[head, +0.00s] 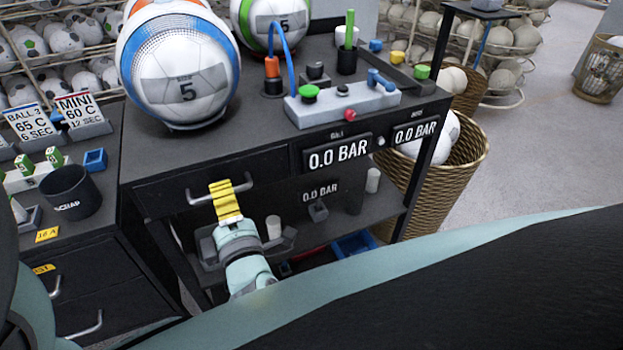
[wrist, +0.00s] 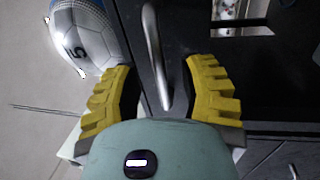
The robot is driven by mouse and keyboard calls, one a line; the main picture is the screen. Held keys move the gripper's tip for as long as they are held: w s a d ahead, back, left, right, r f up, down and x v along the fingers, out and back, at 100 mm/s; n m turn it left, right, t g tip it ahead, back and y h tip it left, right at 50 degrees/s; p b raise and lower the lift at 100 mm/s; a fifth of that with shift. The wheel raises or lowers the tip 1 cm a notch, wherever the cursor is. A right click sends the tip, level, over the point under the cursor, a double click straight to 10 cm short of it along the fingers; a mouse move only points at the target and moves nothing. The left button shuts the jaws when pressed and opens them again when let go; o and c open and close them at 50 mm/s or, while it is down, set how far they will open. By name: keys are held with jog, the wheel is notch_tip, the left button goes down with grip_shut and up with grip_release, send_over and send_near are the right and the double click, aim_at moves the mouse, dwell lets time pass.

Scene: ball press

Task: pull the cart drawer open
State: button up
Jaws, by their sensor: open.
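The cart (head: 345,225) is black, and its drawer (head: 160,198) has a dark front below the top surface. I cannot make out a gap around the drawer front. The drawer's silver bar handle (head: 198,197) is partly hidden by my gripper (head: 222,188) in the head view. In the wrist view, the handle (wrist: 153,45) runs between the yellow fingers of my gripper (wrist: 158,66). The fingers are open, one on each side of the handle, with space showing on both sides.
Two balls (head: 180,75) and a grey control box (head: 340,103) stand on the cart top. Pressure displays (head: 337,155) are right of the drawer. A side bench (head: 100,190) with a black scrap cup (head: 70,192) is at left. A wicker basket (head: 460,165) stands at right.

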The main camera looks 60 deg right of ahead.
jog(key=shift+x, duration=0.8)
jog(key=shift+o, duration=0.4)
grip_shut()
